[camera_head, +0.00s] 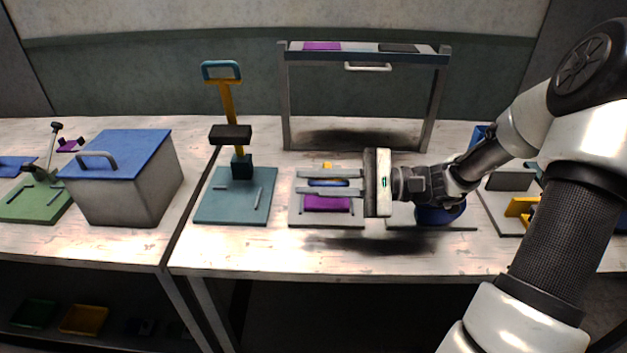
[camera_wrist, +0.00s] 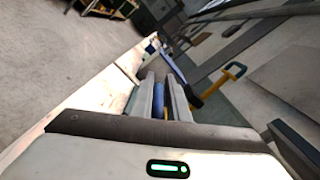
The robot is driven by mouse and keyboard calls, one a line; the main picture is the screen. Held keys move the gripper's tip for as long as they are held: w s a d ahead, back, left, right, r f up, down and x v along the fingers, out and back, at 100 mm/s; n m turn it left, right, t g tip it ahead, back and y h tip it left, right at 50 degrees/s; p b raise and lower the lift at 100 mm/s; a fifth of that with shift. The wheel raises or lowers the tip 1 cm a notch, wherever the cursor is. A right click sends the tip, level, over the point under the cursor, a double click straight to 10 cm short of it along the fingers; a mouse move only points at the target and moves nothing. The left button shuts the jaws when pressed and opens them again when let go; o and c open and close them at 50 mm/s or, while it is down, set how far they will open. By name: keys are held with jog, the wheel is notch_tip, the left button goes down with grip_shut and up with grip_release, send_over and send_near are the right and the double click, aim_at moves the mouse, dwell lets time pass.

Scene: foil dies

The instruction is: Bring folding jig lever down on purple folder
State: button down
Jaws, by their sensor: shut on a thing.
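The folding jig has a light base plate (camera_head: 293,221) near the middle of the bench. A purple folder (camera_head: 327,203) lies on it, partly covered in the head view by the near finger. My gripper (camera_head: 300,182) points left above the jig. It is shut on the blue lever handle (camera_head: 328,183), which also shows between the fingers in the wrist view (camera_wrist: 155,101). A bit of yellow lever (camera_head: 327,165) shows just behind the far finger. The lever's exact tilt and its gap to the folder are hard to tell.
Left of the jig stands a teal press (camera_head: 208,207) with a raised yellow lever and blue handle (camera_head: 222,66). A grey frame (camera_head: 286,100) stands behind. A blue-lidded box (camera_head: 125,200) is further left. The front bench strip is clear.

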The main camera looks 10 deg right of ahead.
jog(key=c, duration=1.8)
grip_release()
jog(key=shift+w+f, duration=0.1)
notch_tip(320, 180, up, 10)
jog(key=shift+r+p, duration=0.1)
jog(key=shift+p, duration=1.05)
